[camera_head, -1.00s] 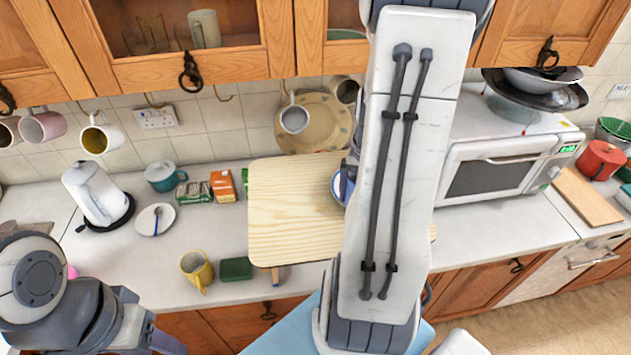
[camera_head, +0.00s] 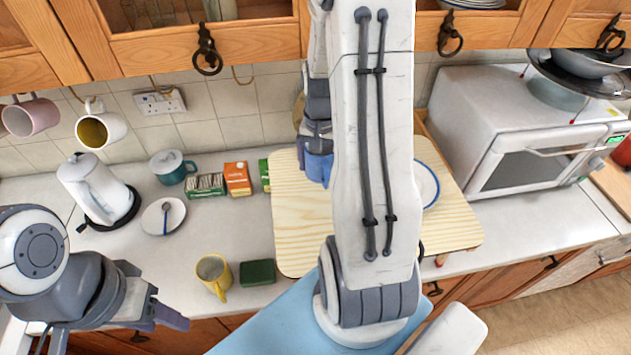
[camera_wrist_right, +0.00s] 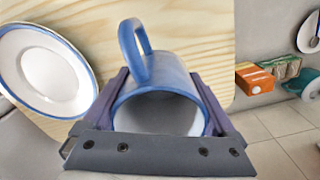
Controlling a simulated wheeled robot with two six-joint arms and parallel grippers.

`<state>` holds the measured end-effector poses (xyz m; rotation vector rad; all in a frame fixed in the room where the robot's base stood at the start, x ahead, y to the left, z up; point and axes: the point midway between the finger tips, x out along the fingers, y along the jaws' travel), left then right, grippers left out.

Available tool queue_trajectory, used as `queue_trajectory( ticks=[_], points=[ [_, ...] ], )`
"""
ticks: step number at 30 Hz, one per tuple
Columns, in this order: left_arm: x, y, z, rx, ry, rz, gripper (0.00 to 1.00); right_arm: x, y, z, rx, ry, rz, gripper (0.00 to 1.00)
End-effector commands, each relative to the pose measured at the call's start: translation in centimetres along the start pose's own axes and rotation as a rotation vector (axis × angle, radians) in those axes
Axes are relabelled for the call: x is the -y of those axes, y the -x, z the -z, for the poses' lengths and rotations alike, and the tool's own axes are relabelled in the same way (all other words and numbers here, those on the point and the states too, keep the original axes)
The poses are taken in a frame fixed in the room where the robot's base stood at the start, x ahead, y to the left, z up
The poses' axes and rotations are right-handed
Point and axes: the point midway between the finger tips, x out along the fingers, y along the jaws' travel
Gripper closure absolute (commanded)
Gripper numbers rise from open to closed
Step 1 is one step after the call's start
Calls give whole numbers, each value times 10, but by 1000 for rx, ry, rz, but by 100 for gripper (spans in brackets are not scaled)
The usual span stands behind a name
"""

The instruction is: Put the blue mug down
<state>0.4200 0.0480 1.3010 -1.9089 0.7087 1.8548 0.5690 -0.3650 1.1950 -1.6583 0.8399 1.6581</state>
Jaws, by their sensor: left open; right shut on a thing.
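The blue mug (camera_head: 318,168) shows in the head view below my right gripper, over the left part of the wooden board, partly hidden by my arm. In the right wrist view the mug (camera_wrist_right: 165,84) lies between both fingers of my right gripper (camera_wrist_right: 160,78), its white inside facing the camera and its handle upward in the picture. My right gripper is shut on it. Whether its base touches the board is hidden. My left gripper (camera_head: 165,318) is open and empty at the lower left, near the counter's front edge.
The wooden board (camera_head: 298,235) lies on the counter. A blue-rimmed plate (camera_wrist_right: 45,68) is on its other side, partly hidden by my arm in the head view (camera_head: 428,184). A yellow mug (camera_head: 213,274), green block (camera_head: 258,272) and boxes (camera_head: 237,178) stand left of the board.

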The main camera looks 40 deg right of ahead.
Motion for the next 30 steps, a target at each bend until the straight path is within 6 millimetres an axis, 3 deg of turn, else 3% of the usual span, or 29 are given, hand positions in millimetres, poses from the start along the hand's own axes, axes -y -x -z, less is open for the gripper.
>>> queue_trajectory(
  ticks=[5,16,29,30],
  points=[
    [1,-8,0,0,-1,0,50,16,-10,4,-1,-1,0,85],
    [3,-44,-2,0,-4,0,50,16,-50,5,-1,-3,0,85],
    [3,-46,-2,-1,-4,0,50,16,-54,4,-1,-3,0,85],
    [3,-45,-2,-1,-4,0,50,15,-52,4,0,-3,0,0]
  ],
)
